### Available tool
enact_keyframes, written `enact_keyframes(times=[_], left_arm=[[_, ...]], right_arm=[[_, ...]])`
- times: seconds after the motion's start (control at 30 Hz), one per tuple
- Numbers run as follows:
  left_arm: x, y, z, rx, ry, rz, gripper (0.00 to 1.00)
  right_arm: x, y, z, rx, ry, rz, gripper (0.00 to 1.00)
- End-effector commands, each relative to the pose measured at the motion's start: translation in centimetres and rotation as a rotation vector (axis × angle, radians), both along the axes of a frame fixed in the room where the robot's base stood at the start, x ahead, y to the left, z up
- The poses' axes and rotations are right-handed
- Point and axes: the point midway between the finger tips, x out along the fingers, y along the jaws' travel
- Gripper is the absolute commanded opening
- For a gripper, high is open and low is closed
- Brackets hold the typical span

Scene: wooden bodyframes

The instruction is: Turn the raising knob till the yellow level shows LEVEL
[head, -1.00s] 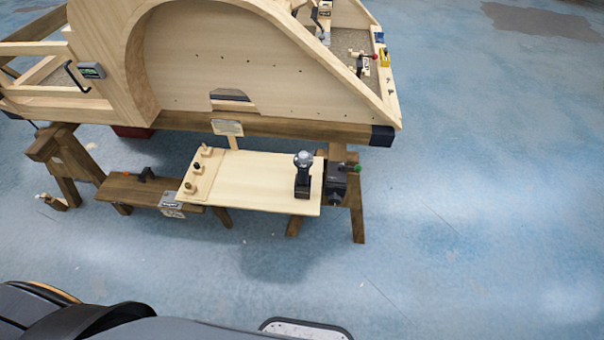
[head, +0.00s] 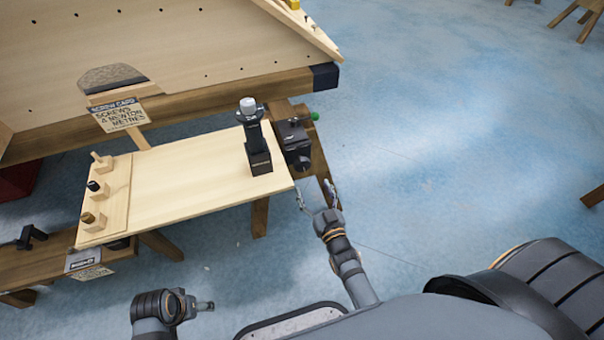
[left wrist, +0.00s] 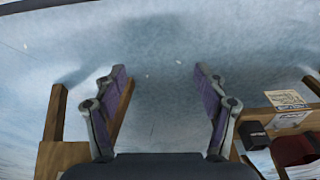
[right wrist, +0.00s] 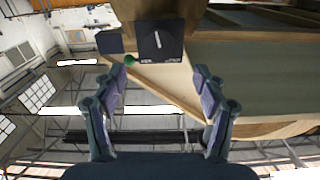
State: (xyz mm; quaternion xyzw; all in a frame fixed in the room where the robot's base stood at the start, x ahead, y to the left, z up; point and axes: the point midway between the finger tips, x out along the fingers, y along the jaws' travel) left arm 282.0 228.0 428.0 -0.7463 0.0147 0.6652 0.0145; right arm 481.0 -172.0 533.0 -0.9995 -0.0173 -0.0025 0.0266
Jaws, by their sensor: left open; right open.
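A dark box with a round knob (head: 302,163) is fixed at the right end of the small bench in the head view. A green ball (head: 315,116) sits beside it. In the right wrist view a dark plate (right wrist: 158,42) with a white mark shows ahead; its lettering is too small to read. My right gripper (head: 318,195) is open and empty, just below the box and apart from it. It is open in the right wrist view (right wrist: 158,75). My left gripper (left wrist: 160,78) is open and empty over the floor. A sliver of yellow (head: 293,4), possibly the level, is cut off at the top; its reading is hidden.
A pale board (head: 190,180) on the bench carries a black upright tool (head: 254,140) and several small pegs. A screw card sign (head: 118,114) stands behind it. The big wooden frame's beam (head: 190,105) runs behind the bench.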

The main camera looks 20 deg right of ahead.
Motion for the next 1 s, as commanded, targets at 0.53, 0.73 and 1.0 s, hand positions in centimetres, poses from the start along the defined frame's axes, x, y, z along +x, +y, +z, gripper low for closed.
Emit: enact_keyframes(times=[0.53,0.73,1.0], left_arm=[[-0.2,-1.2,1.2,-0.038,-0.062,-0.014,0.72],[0.1,-1.5,0.7,-0.050,-0.095,-0.015,0.72],[0.1,-1.5,0.7,-0.051,-0.098,-0.015,0.72]], right_arm=[[8.6,0.3,-0.2,0.002,0.003,0.001,0.72],[10.3,0.4,-0.1,0.001,0.006,0.001,0.72],[10.4,0.4,0.0,0.001,0.006,0.000,0.69]])
